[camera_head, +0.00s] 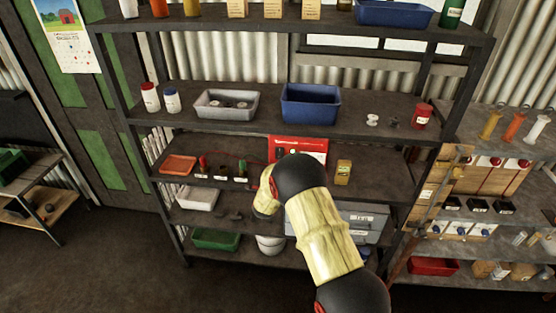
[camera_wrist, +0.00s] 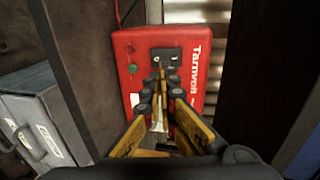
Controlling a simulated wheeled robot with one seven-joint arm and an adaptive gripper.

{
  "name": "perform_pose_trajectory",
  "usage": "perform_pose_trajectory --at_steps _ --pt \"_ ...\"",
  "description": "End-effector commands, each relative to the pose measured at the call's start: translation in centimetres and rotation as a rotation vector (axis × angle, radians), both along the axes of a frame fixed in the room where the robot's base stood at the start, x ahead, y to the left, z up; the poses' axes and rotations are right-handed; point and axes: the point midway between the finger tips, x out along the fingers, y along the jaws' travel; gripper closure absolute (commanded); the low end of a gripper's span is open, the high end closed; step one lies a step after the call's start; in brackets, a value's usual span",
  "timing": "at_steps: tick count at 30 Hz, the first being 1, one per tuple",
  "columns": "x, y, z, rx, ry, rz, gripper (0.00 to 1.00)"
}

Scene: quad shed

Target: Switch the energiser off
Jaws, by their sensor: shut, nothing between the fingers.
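The energiser (camera_head: 303,146) is a red box with white lettering on the middle shelf, partly hidden behind my arm in the head view. In the wrist view the energiser (camera_wrist: 197,101) appears turned, its lettering running down one side. A dark switch panel (camera_wrist: 168,56) with small white marks is on its face, and a round green light or button (camera_wrist: 133,69) is at its left. My gripper (camera_wrist: 159,76) is shut and empty, its tips in front of the face just below the panel. I cannot tell whether they touch. The fingers cover part of the panel.
On the same shelf stand an orange tray (camera_head: 178,165), several small coloured-top items and a yellow box (camera_head: 343,172). A blue bin (camera_head: 309,104) is on the shelf above. A grey metal case (camera_wrist: 38,122) and dark posts flank the energiser in the wrist view.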

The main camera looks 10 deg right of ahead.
Motion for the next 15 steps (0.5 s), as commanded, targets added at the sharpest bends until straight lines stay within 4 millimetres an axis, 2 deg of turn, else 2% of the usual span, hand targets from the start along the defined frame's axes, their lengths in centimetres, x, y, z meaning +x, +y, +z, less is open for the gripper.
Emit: perform_pose_trajectory --at_steps 9,15 --pt "5.1 -1.8 -1.2 0.0 -0.001 -0.002 1.0" --pt "7.4 -2.4 -1.7 -0.001 -0.001 -0.001 1.0"
